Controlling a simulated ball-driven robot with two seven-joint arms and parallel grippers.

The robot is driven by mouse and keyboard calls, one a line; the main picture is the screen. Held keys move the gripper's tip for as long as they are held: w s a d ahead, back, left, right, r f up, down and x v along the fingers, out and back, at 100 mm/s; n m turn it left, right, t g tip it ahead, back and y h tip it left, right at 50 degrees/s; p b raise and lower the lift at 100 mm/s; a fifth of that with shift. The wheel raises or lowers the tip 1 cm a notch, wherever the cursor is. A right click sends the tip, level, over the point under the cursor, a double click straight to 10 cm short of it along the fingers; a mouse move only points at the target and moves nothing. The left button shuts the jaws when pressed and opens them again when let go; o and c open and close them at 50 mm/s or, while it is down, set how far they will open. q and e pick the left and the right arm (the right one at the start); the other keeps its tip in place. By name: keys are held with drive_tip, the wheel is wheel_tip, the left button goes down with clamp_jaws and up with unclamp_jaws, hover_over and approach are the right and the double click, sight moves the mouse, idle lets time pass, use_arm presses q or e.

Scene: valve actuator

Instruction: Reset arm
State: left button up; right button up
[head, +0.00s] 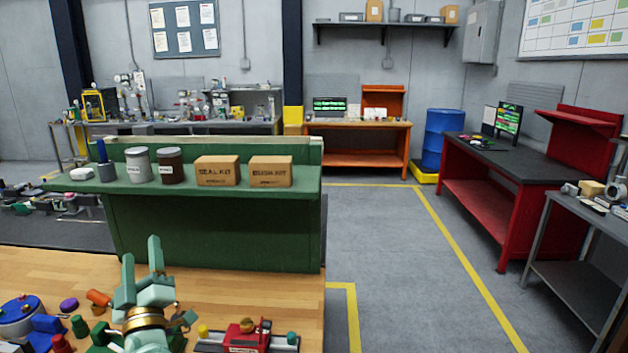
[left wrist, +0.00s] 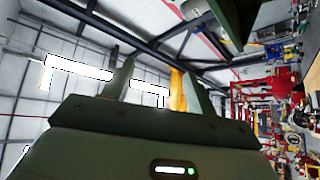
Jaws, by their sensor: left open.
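My left gripper (head: 141,272) is in the lower left of the head view, above the wooden workbench top (head: 210,270). Its two fingers point up and stand apart, with nothing between them. In the left wrist view the open fingers (left wrist: 158,85) point toward the ceiling and upper walls, with no object between them. My right gripper is in neither view.
Several colored parts, a blue-lidded container (head: 20,312) and a red vise-like device (head: 245,335) lie on the bench around the left arm. A green shelf (head: 215,235) behind it bears jars and cardboard boxes (head: 217,171). Floor to the right is clear.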

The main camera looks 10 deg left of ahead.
use_arm(q)
drive_tip(key=s+d+f+m+g+h, duration=0.1)
drive_tip(key=s+d+f+m+h, duration=0.2)
drive_tip(key=d+f+m+h, duration=0.8)
drive_tip(key=s+d+f+m+g+h, duration=0.2)
drive_tip(key=s+d+f+m+g, duration=0.1)
drive_tip(key=s+f+m+g, duration=0.4)
drive_tip(key=s+a+f+m+g+y, duration=0.2)
drive_tip(key=s+a+g+y, duration=0.1)
drive_tip(key=s, duration=0.4)
drive_tip(key=s+a+f+m+g+y, duration=0.1)
drive_tip(key=s+a+f+g+y, duration=0.15)
drive_tip(key=s, duration=0.55)
drive_tip(key=s+d+f+g+h+b, duration=0.1)
drive_tip(key=s+d+f+b, duration=0.1)
drive_tip(key=f, duration=1)
drive_tip(key=s+d+f+g+h+b, duration=0.1)
drive_tip(key=s+f, duration=0.1)
drive_tip(key=f, duration=0.9)
drive_tip(key=s+d+f+g+h+b, duration=0.1)
drive_tip(key=s+d+f+g+b, duration=0.1)
drive_tip(key=f, duration=1)
drive_tip(key=s+f+n+g+h+b, duration=0.1)
drive_tip(key=s+f+n+g+b, duration=0.1)
drive_tip(key=s+f, duration=1.4)
drive_tip(key=s+n+b, duration=0.1)
drive_tip(key=s, duration=0.1)
drive_tip(key=shift+s+a, duration=0.3)
drive_tip(key=shift+g+h, duration=0.25)
